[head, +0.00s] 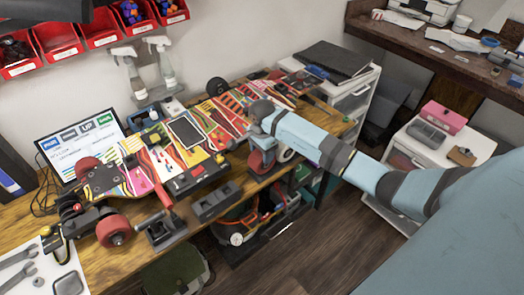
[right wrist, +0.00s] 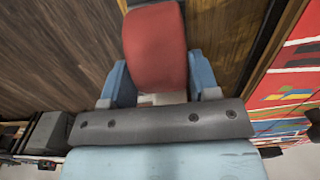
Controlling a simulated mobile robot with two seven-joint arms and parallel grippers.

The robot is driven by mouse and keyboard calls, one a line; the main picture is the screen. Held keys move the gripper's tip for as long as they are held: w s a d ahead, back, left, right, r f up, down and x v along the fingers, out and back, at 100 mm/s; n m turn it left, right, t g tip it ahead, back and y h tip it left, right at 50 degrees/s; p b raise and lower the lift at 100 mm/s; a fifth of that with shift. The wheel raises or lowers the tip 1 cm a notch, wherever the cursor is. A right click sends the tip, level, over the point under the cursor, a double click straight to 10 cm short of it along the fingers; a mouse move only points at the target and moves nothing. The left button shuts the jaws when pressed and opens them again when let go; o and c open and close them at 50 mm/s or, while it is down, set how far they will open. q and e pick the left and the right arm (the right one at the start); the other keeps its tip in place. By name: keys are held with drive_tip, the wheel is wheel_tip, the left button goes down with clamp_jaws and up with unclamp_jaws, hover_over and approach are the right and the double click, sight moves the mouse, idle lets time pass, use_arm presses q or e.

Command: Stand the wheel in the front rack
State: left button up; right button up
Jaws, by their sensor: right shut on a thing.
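A red wheel (right wrist: 153,45) is held between the two blue fingers of my right gripper (right wrist: 152,80) in the right wrist view. In the head view my right gripper (head: 262,143) is over the front edge of the workbench, and the red wheel (head: 258,163) hangs below it. A dark grey slotted block (head: 215,203), which looks like the front rack, is at the bench's front edge, left of the wheel and apart from it. My left gripper is not in view.
A long colourful board (head: 112,180) with red wheels lies along the wooden bench (head: 110,268). A black stand (head: 163,232) is left of the rack. Red bins (head: 55,37) and spray bottles (head: 163,65) are at the back. A white drawer unit (head: 360,95) stands at right.

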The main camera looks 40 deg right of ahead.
drive_tip(key=shift+f+b, duration=0.5)
drive_tip(key=shift+b, duration=0.05)
idle(0.8)
drive_tip(key=o, duration=1)
drive_tip(key=shift+c, duration=1.4)
drive_tip(key=shift+r, duration=0.1)
drive_tip(key=shift+r+p, duration=2.2)
drive_tip(key=shift+r, duration=1.5)
